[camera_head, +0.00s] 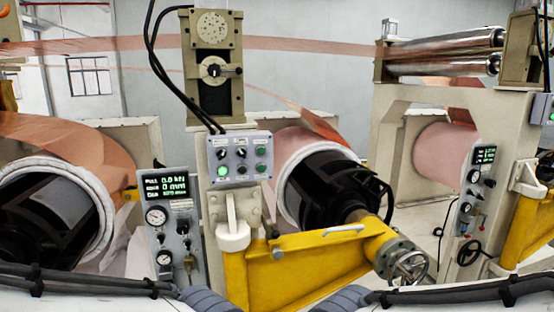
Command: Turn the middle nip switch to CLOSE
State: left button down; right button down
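A grey control box (238,158) is mounted on the beige post in the middle. Parts of my arms show along the bottom edge. Neither gripper is in view, and nothing of mine touches the box.
A gauge panel (171,225) with a green-lit display stands left of the post. A yellow arm (300,268) with a handwheel (408,266) lies below the box. Copper rolls flank the post, the right one (300,150) close by. Black cables (172,70) run down to the box top.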

aim_at(220, 154)
jog(key=z, duration=1)
jog(key=i, duration=1.95)
jog(key=u, duration=0.95)
jog(key=k, duration=0.85)
jog(key=u, duration=0.3)
